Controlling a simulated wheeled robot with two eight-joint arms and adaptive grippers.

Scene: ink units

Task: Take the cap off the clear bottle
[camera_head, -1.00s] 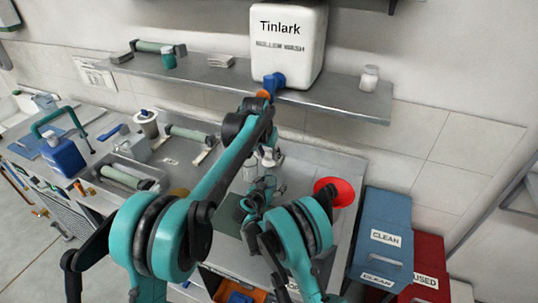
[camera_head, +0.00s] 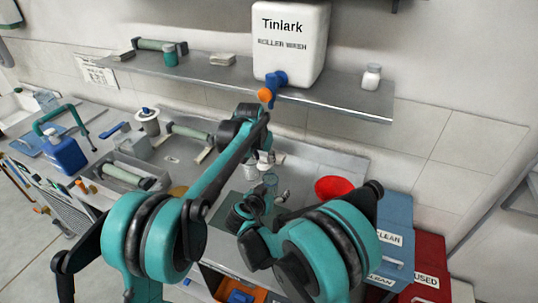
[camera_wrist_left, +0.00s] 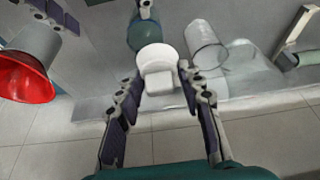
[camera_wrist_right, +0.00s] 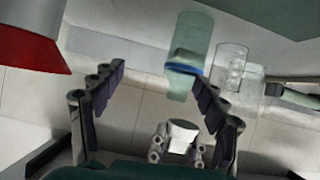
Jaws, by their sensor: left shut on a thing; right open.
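My left gripper (camera_head: 265,163) is shut on a white cap-like piece; the left wrist view shows this white piece (camera_wrist_left: 157,62) between its fingers. A green-tinted see-through bottle (camera_wrist_right: 190,42) stands below it on the counter, apart from the white piece in the right wrist view. The bottle also shows in the head view (camera_head: 270,180), small. A colourless clear container (camera_wrist_left: 206,45) stands beside it; it also shows in the right wrist view (camera_wrist_right: 230,68). My right gripper (camera_wrist_right: 157,76) is open and empty, close to the bottle, which is partly behind one finger.
A red funnel-shaped thing (camera_head: 334,188) is right of the grippers. A white Tinlark tank (camera_head: 290,45) with a blue and orange tap stands on the shelf (camera_head: 225,76) behind. Blue (camera_head: 392,212) and red (camera_head: 432,258) bins stand at the right. Rollers and a blue bottle (camera_head: 66,153) are at the left.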

